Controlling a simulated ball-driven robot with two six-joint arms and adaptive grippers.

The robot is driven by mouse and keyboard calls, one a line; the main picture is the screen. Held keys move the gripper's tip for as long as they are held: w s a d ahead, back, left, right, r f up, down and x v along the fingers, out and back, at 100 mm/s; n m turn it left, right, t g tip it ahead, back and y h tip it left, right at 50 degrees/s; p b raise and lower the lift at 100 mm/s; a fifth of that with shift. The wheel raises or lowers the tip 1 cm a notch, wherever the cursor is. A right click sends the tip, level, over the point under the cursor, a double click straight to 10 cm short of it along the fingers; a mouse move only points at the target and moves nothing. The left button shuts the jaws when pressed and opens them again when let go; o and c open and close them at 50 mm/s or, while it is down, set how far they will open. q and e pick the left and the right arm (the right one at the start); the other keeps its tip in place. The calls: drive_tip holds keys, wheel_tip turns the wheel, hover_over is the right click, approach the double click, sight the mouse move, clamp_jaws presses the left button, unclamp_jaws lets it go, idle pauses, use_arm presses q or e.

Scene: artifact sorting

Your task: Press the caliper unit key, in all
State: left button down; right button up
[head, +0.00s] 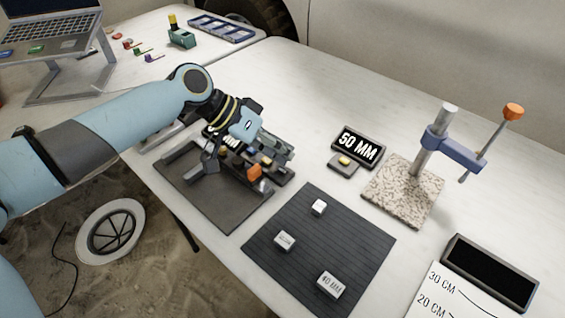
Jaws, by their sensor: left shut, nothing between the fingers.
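The caliper (284,178) appears to lie on a dark stand plate (213,199) left of the table's middle. My left gripper (246,150) is shut and empty, low over the caliper. I cannot tell whether it touches the key. My right gripper is not in view.
A "50 MM" display (358,146) with a small yellow-keyed pad (344,161) stands right of the caliper. A gauge post on a speckled base (402,193) is further right. Several labelled blocks lie on a black ribbed mat (352,247). A black tray (490,272) is front right.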

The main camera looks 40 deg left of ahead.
sight(282, 168)
use_arm(q)
drive_tip(key=shift+r+p, duration=1.9)
drive_tip(key=shift+r, duration=0.4)
drive_tip(key=shift+f, duration=0.1)
